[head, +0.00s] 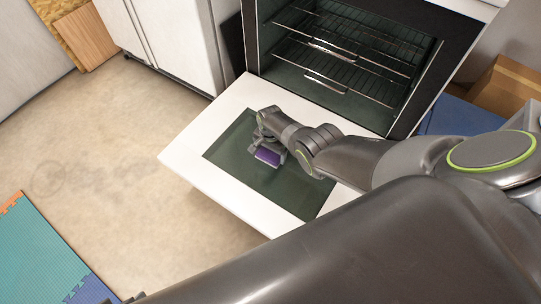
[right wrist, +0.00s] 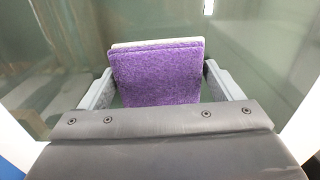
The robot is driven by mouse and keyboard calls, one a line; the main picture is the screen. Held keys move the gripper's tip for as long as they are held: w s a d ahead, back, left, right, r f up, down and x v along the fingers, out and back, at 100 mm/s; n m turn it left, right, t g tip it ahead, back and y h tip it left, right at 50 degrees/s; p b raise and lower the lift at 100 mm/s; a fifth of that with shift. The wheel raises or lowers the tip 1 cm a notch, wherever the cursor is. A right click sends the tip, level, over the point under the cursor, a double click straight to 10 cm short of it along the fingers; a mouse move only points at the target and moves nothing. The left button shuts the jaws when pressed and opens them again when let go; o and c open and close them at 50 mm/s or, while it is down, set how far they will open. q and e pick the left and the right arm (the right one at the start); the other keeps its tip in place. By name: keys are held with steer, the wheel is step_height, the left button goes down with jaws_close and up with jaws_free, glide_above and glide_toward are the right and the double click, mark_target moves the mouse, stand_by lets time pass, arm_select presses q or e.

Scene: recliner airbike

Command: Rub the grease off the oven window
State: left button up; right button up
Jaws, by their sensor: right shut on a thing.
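The oven door hangs open, with a white frame (head: 190,150) around a dark greenish window (head: 228,150). My right gripper (head: 268,148) is over the left part of the window. It is shut on a purple sponge (head: 267,157) with a pale layer behind the purple one. In the right wrist view the sponge (right wrist: 155,75) sits between the two grey fingers, in front of the window glass (right wrist: 255,50). I cannot tell whether it touches the glass. Faint streaky marks or reflections show on the glass at left in that view. My left gripper is not in view.
The oven cavity with wire racks (head: 345,45) is open behind the door. White cabinets (head: 165,40) stand to the left. Cardboard boxes (head: 505,85) and a blue thing (head: 455,115) are at right. A foam mat (head: 40,255) lies at lower left; the floor between is clear.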

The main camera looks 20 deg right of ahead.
steer(key=shift+w+d+f+b, duration=0.1)
steer(key=shift+w+d+b, duration=0.25)
steer(key=shift+w, duration=0.1)
step_height(320, 180, up, 3)
steer(key=p, duration=0.3)
stand_by(0.3)
